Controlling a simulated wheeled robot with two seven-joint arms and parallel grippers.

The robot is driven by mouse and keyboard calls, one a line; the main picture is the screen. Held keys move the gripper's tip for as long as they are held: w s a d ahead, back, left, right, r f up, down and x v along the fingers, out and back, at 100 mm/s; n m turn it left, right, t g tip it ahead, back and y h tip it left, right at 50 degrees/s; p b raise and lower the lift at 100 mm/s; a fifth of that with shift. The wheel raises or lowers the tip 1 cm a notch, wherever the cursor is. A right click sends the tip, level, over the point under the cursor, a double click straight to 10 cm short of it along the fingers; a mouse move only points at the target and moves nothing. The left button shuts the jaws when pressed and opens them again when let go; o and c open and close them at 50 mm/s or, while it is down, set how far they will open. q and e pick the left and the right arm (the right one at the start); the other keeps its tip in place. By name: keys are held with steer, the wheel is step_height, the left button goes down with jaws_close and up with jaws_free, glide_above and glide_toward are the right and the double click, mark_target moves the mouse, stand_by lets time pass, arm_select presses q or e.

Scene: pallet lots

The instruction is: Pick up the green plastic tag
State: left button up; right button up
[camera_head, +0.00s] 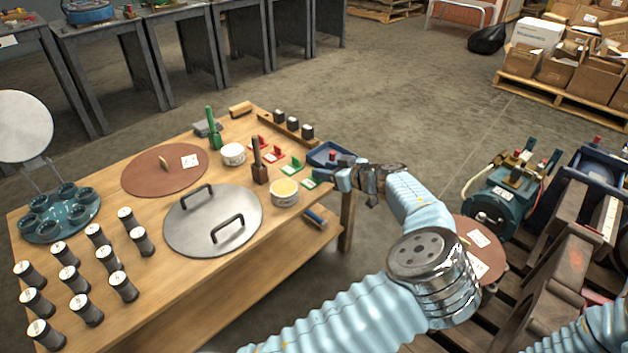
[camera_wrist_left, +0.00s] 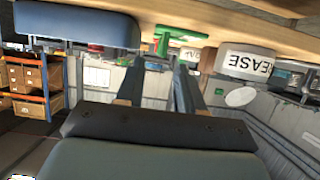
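Two green plastic tags lie at the table's right end in the head view, the nearer one (camera_head: 311,182) close to my left gripper and another (camera_head: 291,166) a little behind it. My left gripper (camera_head: 338,179) is at the table's right edge, its fingers pointing left toward the nearer tag. In the left wrist view the picture is inverted; a green tag (camera_wrist_left: 172,38) with an upright grip shows just beyond the fingertips (camera_wrist_left: 158,66). The fingers are apart with nothing between them. My right gripper is out of view.
A blue tray (camera_head: 326,153) stands behind the tag, and a white grease tub (camera_head: 285,194) stands to its left. Red tags (camera_head: 273,155) lie farther back. The wooden table (camera_head: 150,290) also holds a metal lid (camera_head: 213,222) and several dark cylinders. A loaded pallet is at right.

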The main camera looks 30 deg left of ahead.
mark_target(312, 178)
arm_select(q)
steer(key=x, duration=0.5)
steer(key=shift+s+d+f, duration=0.1)
steer(key=shift+d+f, duration=0.05)
steer(key=shift+f, duration=0.25)
jaws_close()
